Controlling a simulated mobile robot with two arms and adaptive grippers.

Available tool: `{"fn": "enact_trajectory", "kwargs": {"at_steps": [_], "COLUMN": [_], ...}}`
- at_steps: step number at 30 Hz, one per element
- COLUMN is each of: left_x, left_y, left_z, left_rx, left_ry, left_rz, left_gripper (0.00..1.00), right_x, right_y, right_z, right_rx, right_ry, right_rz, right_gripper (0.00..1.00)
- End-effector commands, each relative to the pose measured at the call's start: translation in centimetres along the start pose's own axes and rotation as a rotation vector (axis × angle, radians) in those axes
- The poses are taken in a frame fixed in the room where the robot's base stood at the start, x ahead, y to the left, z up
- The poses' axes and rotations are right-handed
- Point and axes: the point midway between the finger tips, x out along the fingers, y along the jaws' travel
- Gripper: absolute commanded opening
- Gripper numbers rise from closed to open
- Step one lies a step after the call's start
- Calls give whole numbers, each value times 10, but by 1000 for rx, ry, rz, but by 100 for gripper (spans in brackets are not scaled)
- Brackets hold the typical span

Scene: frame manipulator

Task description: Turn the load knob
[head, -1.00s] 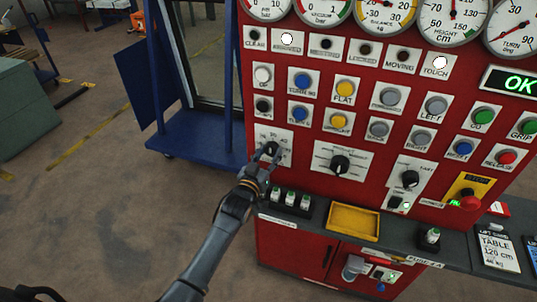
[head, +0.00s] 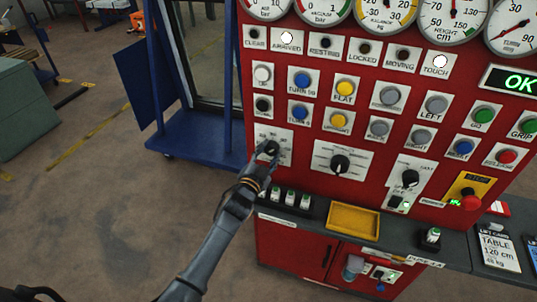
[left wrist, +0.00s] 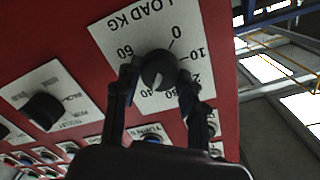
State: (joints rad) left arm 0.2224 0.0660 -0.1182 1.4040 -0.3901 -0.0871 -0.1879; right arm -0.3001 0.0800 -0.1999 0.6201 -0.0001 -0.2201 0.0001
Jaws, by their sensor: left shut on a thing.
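The load knob (head: 271,147) is a black round knob on a white plate at the lower left of the red panel. In the left wrist view the knob (left wrist: 158,68) sits under upside-down "LOAD KG" lettering, with a dial marked from 0 upward. Its white mark points down in that view, towards the 30 and 40 marks. My left gripper (head: 268,155) is at the knob, and its two dark fingers (left wrist: 162,80) stand on either side of it, shut on it. The fingers hide parts of the plate. My right gripper is not in view.
Another black knob (head: 340,164) is to the right, with push buttons and gauges above. A shelf below carries a yellow tray (head: 353,222) and several small white-and-green pieces (head: 290,198). A red stop button (head: 470,202) is at the right. A blue cart (head: 190,140) stands left.

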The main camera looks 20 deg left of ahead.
Motion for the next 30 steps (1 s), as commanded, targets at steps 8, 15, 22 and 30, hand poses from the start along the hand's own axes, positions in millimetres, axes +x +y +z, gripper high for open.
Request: {"fn": "enact_trajectory", "kwargs": {"at_steps": [8, 15, 22, 30], "left_x": [0, 0, 0, 0], "left_y": [1, 1, 1, 1], "left_z": [1, 0, 0, 0], "left_rx": [246, 407, 496, 530], "left_ry": [-11, -18, -22, -23], "left_rz": [-1, -2, -2, -2], "left_gripper": [10, 10, 10, 10], "right_x": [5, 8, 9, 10], "right_y": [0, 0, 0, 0], "right_z": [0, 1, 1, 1], "right_rx": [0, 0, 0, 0], "right_ry": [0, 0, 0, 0], "right_rz": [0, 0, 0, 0], "right_gripper": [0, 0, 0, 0]}}
